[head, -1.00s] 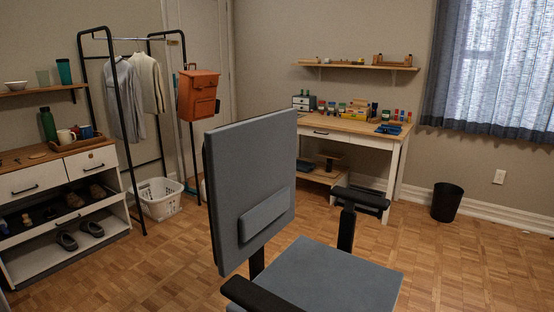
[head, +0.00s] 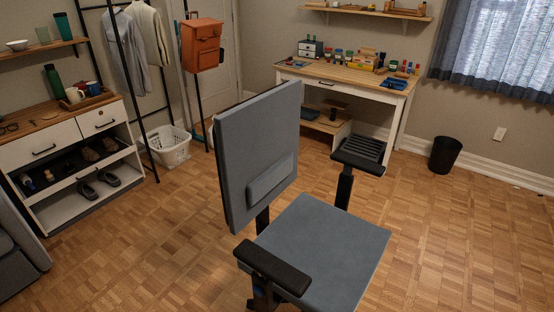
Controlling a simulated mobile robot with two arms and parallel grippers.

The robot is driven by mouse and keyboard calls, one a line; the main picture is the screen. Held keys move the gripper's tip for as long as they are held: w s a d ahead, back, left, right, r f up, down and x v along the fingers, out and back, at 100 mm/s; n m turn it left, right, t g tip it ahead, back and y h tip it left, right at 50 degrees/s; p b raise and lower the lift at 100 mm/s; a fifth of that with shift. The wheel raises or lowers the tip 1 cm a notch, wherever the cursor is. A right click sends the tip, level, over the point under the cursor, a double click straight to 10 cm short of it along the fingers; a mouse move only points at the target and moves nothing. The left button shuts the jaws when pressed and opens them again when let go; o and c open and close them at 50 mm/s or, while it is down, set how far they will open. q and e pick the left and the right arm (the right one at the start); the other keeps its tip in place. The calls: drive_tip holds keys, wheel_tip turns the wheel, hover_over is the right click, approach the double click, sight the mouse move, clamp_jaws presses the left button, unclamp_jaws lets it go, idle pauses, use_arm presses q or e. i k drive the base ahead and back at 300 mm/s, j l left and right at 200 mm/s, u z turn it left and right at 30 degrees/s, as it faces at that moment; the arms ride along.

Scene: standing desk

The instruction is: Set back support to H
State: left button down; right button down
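A grey office chair stands in the middle of the head view, with a tall upright backrest (head: 253,135) and a flat grey seat (head: 322,243). A small padded back support (head: 271,180) sits low on the front face of the backrest. No setting mark or letter H can be made out on it. A black armrest (head: 272,268) is nearest to me and another black armrest (head: 360,155) is on the far side. Neither of my grippers shows in the view.
The wooden floor (head: 455,235) is open right of the chair. A white desk (head: 350,84) stands behind it and a black bin (head: 444,155) at the back right. A laundry basket (head: 167,147) and a drawer cabinet (head: 38,150) stand left.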

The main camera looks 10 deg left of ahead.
sight(261, 185)
drive_tip(key=i+j+z, duration=0.1)
drive_tip(key=j+z, duration=0.25)
drive_tip(key=z, duration=0.15)
drive_tip(key=j+z, duration=0.55)
drive_tip(key=j, duration=0.55)
drive_tip(key=j+z, duration=0.1)
drive_tip(key=j, duration=0.6)
drive_tip(key=k+j+z, duration=0.1)
drive_tip(key=j, duration=0.55)
drive_tip(key=j+z, duration=0.1)
drive_tip(key=j, duration=0.55)
drive_tip(key=k+j+z, duration=0.1)
drive_tip(key=j, duration=0.55)
drive_tip(key=k, duration=0.05)
